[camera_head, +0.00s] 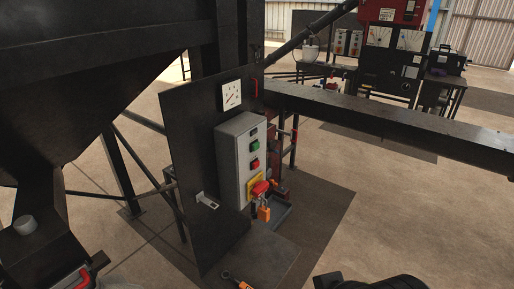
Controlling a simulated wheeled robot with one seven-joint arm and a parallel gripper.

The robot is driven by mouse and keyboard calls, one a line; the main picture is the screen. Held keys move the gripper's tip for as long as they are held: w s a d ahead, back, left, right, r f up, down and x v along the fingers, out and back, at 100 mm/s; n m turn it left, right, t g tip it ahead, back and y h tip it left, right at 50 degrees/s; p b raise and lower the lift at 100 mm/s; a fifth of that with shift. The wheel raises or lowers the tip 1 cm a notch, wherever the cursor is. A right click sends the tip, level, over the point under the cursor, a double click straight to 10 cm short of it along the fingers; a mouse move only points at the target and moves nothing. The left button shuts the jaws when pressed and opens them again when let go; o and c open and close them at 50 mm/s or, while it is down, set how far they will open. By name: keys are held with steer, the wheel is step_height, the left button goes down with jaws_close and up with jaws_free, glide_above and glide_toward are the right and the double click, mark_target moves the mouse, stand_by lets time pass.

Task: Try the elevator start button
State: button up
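A grey control box (228,165) is mounted on a dark upright panel (190,160) left of centre. On its face are a green button (254,146), a red button (254,163) below it and a small dark part near the top. Lower down is a red switch handle (260,188) on a yellow plate. An orange padlock (264,213) hangs just under the handle; whether it locks it I cannot tell. Button labels are too small to read. A dark rounded part at the bottom edge seems to be my arm. My gripper's fingers are not in view.
A gauge (231,94) sits above the box, and a small metal bracket (207,201) at its lower left. A dark hopper (70,100) fills the left. A long beam (400,127) crosses to the right. Floor (420,220) at right is open.

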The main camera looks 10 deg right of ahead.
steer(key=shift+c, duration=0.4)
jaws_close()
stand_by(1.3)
